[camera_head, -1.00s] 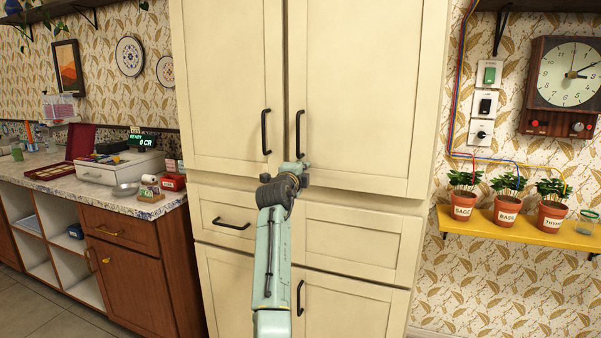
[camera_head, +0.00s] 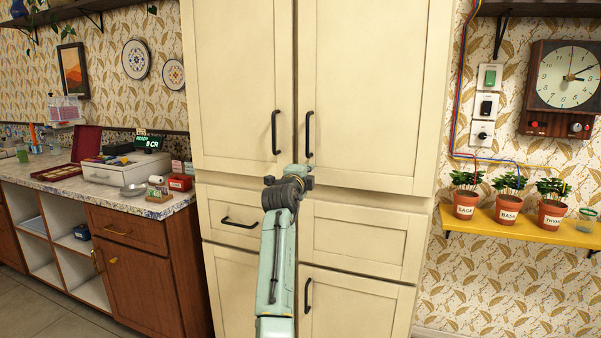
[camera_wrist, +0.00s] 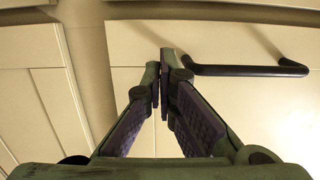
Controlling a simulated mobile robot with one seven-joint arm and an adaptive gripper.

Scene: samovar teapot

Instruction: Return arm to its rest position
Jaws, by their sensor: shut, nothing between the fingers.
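My arm (camera_head: 277,270), pale green with a dark wrist joint, rises in front of the tall cream cabinet (camera_head: 375,90) in the head view. The fingers are hidden behind the wrist there. In the wrist view my gripper (camera_wrist: 161,66) is shut and empty, its two fingers meeting at the tips. A dark bar handle (camera_wrist: 245,70) on a pale panel lies just right of the fingertips; I cannot tell whether they touch it. The cabinet doors look closed.
To the left stands a counter (camera_head: 98,193) with a cash register (camera_head: 122,169) and small items. To the right, a yellow shelf (camera_head: 535,231) holds potted herbs below a wall clock (camera_head: 566,80). Floor (camera_head: 30,300) shows at lower left.

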